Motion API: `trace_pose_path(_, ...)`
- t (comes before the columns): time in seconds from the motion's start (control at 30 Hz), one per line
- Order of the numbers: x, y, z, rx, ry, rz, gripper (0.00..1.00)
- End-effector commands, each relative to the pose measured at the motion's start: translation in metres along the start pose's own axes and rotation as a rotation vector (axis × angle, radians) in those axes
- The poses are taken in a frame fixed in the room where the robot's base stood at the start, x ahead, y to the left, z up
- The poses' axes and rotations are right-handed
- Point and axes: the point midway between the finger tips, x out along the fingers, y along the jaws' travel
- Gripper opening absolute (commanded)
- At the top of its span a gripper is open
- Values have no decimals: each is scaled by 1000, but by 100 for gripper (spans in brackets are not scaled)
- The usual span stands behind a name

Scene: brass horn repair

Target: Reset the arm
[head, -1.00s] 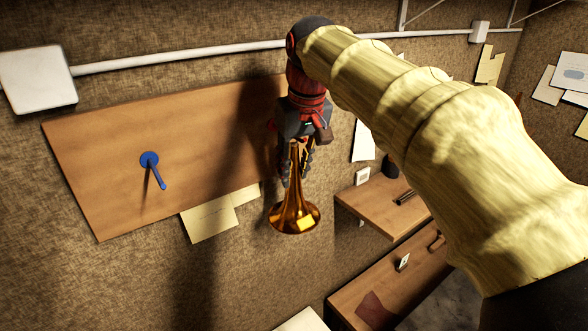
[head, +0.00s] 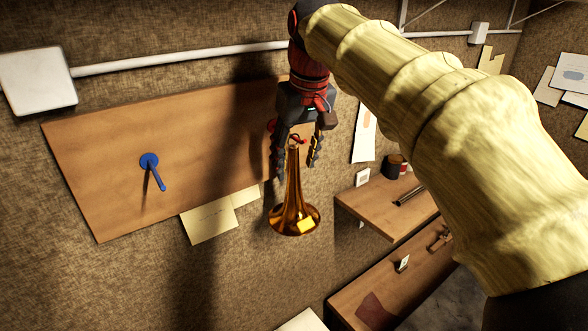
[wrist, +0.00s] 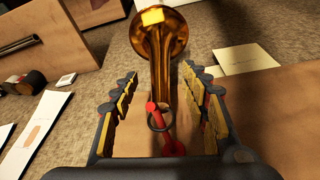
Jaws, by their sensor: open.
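A brass horn bell (head: 294,208) hangs flared end down in front of the wooden board's right end, with a yellow patch on its flare. In the wrist view, a dark ring (wrist: 160,121) at the bell's narrow end is around a red peg (wrist: 172,147). The red peg also shows in the head view (head: 298,139). My gripper (head: 297,171) is open, with one finger on each side of the bell's narrow upper part. In the wrist view my gripper (wrist: 160,75) shows gaps between both fingers and the bell.
A blue peg (head: 149,162) on the wooden board (head: 95,150) is bare. Papers (head: 222,216) are pinned below it. To the right, a wooden shelf (head: 385,205) holds a dark cylinder (head: 393,166) and tubes, with another wooden surface (head: 400,285) lower down.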

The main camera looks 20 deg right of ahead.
Motion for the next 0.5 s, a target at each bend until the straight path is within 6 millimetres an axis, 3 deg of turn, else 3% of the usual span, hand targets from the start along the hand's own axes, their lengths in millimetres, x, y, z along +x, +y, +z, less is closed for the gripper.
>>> trace_pose_path(0.3,-63,0,-1,0,3,0,46)
trace_pose_path(0.5,-84,0,-1,0,2,0,46)
